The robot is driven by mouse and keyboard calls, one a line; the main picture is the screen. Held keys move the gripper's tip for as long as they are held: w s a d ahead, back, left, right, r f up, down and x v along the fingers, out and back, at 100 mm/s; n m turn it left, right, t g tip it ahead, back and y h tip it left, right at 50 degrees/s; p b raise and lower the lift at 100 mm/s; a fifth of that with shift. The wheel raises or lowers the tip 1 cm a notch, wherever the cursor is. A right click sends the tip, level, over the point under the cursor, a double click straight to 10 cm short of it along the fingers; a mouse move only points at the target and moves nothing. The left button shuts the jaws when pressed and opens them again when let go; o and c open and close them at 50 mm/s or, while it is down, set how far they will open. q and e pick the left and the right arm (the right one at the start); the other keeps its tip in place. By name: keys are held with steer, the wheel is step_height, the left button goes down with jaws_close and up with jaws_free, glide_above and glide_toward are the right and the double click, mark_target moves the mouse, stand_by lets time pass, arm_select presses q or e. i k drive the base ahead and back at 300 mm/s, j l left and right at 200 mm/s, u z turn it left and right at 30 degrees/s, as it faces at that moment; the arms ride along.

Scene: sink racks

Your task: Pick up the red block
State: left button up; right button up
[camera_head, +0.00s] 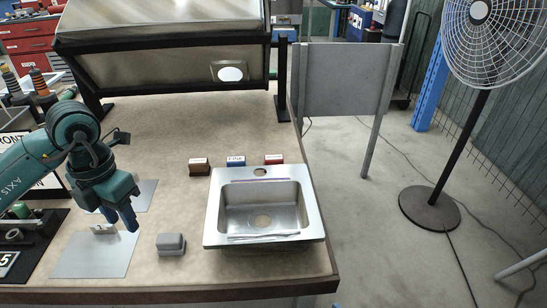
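The red block (273,159) sits on the tan table behind the sink's back right corner, with a pale top. My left gripper (122,221) points down above the left part of the table, in front of and well to the left of the red block. Its blue fingertips are small, and I cannot tell whether they are parted or closed. No block shows at them. My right gripper is not in view.
A blue block (236,161) and a brown block (199,167) stand left of the red one. The metal sink (214,212) fills the table's front right. A grey block (171,244) sits left of it. A tilted cabinet (150,68) stands behind.

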mark_target(269, 159)
steer(key=i+l+u, duration=0.15)
steer(key=l, duration=0.4)
steer(key=l+u, duration=0.15)
steer(key=l, duration=0.4)
steer(key=i+l+u, duration=0.1)
steer(key=l, duration=0.25)
steer(key=i+l+u, duration=0.1)
steer(key=l, duration=0.25)
steer(key=i+l+u, duration=0.1)
steer(key=l, duration=0.25)
steer(key=i+l+u, duration=0.2)
steer(key=i+l, duration=0.55)
